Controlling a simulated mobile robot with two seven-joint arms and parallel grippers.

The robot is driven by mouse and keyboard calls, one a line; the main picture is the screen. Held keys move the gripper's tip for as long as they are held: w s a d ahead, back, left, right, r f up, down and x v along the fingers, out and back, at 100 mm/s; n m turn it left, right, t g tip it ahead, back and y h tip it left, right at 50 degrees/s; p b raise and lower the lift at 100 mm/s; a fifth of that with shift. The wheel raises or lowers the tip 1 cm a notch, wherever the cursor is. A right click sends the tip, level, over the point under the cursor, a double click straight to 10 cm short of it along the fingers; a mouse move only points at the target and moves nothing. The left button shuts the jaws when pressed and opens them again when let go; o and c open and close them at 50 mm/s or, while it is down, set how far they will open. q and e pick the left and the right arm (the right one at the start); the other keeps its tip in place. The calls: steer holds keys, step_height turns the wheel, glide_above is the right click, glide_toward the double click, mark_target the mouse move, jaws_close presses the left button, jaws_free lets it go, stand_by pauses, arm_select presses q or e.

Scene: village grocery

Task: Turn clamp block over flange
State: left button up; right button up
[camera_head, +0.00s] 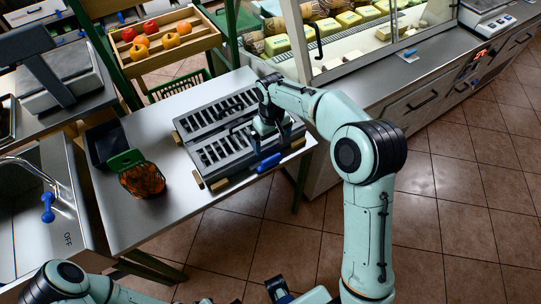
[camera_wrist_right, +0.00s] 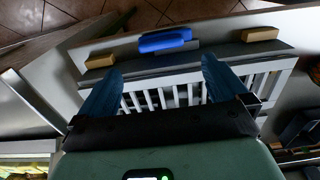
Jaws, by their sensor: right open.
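A grey slotted metal plate (camera_head: 215,150) lies on the steel table. Small wooden blocks stand at its edges, one at the near left corner (camera_head: 220,184) and one at the right (camera_head: 298,143). In the right wrist view two wooden blocks (camera_wrist_right: 261,34) (camera_wrist_right: 100,61) flank a blue handle (camera_wrist_right: 165,40). The handle (camera_head: 269,162) lies along the plate's near edge. My right gripper (camera_wrist_right: 163,66) is open, its blue fingers apart over the slotted plate (camera_wrist_right: 160,97), with nothing visible between them. I cannot tell which part is the clamp block or flange. My left arm shows at the bottom left.
A net bag of orange items (camera_head: 142,180) and a dark tray (camera_head: 104,143) stand left of the plate. A fruit crate (camera_head: 165,55) is behind. A sink with a tap (camera_head: 35,168) is at left, and a glass display counter (camera_head: 350,55) at right.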

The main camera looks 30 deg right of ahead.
mark_target(271, 158)
step_height(271, 158, down, 9)
steer(key=shift+r, duration=0.15)
steer(key=c, duration=0.9)
